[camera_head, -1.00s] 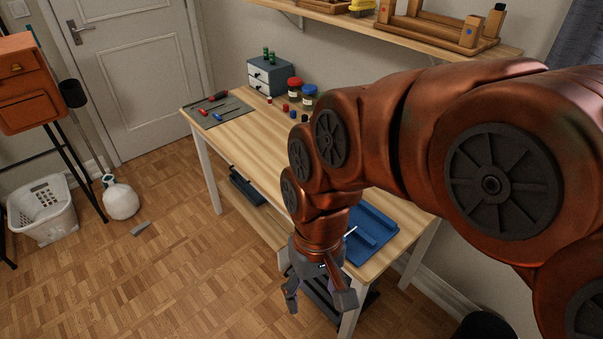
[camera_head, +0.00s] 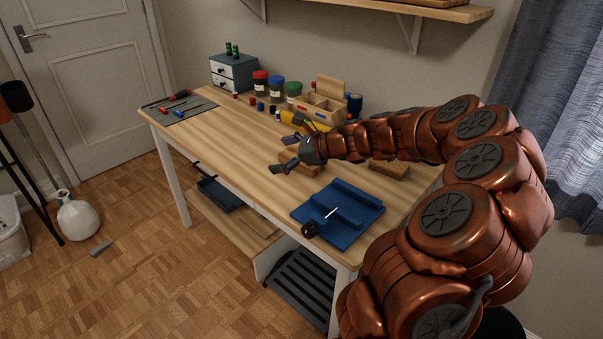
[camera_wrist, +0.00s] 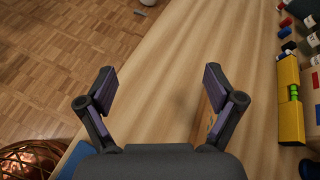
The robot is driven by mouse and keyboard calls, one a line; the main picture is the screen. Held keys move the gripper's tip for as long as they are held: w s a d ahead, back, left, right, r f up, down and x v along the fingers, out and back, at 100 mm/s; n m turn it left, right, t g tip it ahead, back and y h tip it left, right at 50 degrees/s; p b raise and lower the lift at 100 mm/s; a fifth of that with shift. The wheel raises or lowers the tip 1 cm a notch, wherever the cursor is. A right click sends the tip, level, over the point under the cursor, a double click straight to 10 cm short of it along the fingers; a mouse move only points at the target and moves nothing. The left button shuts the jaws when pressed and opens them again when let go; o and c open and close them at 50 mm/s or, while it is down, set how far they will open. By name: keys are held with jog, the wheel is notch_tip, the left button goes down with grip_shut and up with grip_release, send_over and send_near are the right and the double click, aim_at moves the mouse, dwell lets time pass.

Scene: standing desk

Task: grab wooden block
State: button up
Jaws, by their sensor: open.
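A wooden block (camera_head: 304,169) lies on the workbench (camera_head: 232,143), partly hidden by my gripper (camera_head: 281,154). In the wrist view, a strip of the wooden block (camera_wrist: 202,116) shows beside the right finger, which covers the rest of it. My gripper (camera_wrist: 158,84) is open, with only bare bench top between its fingertips. A second wooden block (camera_head: 389,169) lies further right, below my arm in the head view. I cannot tell whether a finger touches the near block.
A yellow spirit level (camera_wrist: 290,100) lies right of the gripper in the wrist view. A blue tray (camera_head: 365,220) sits at the bench's front right. A wooden organizer (camera_head: 322,106), several jars and a drawer box (camera_head: 234,73) stand at the back. The bench's left middle is clear.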

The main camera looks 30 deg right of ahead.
jog(key=d+f+m+h, duration=0.1)
jog(key=d+f+m, duration=0.1)
jog(key=d, duration=0.2)
jog(key=d+f+m+t+h+b, duration=0.1)
jog(key=d+f+m, duration=0.1)
jog(key=d, duration=0.2)
jog(key=d+f+m+t, duration=0.1)
jog(key=d+f+m, duration=0.1)
jog(key=d, duration=0.2)
jog(key=shift+d+f+h+b, duration=0.2)
jog(key=shift+h+b, duration=0.1)
jog(key=shift+h, duration=0.1)
jog(key=shift+w+f, duration=0.1)
jog(key=shift+f, duration=0.05)
jog(key=shift+b+x, duration=0.55)
jog(key=shift+x, duration=3.15)
jog(key=shift+w, duration=0.1)
jog(key=shift+d, duration=0.1)
jog(key=c, duration=1.3)
